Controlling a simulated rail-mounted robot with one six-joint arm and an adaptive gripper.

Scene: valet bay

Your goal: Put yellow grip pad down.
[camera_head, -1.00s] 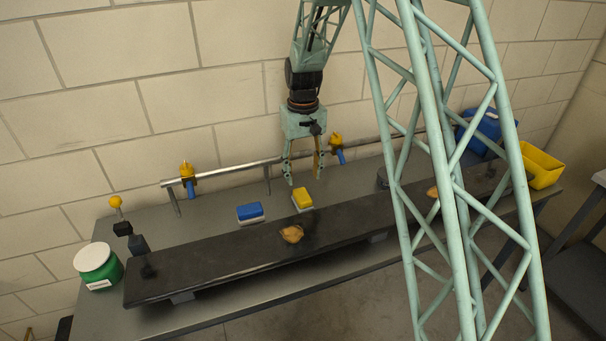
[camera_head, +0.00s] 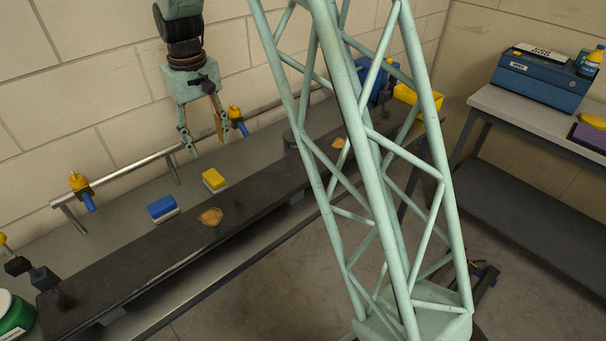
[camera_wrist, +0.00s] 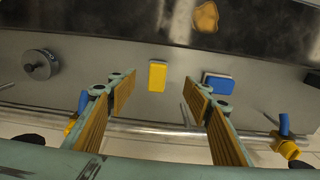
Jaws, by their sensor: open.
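The yellow grip pad (camera_head: 214,179) lies on the grey bench, behind the dark strip and right of a blue pad (camera_head: 162,208). My gripper (camera_head: 207,146) hangs above and behind the yellow pad, pointing down, its fingers apart and empty. In the wrist view the yellow pad (camera_wrist: 157,76) lies on the bench beyond my open fingers (camera_wrist: 158,97), roughly in line with the gap between them. The blue pad (camera_wrist: 218,83) is to its right there. Nothing touches the yellow pad except the bench.
A metal rail with valves (camera_head: 80,188) runs along the back of the bench. A tan lump (camera_head: 210,216) sits on the dark strip (camera_head: 150,252). A yellow bin (camera_head: 425,99) stands at the far end. A side table with a blue case (camera_head: 540,80) is at right.

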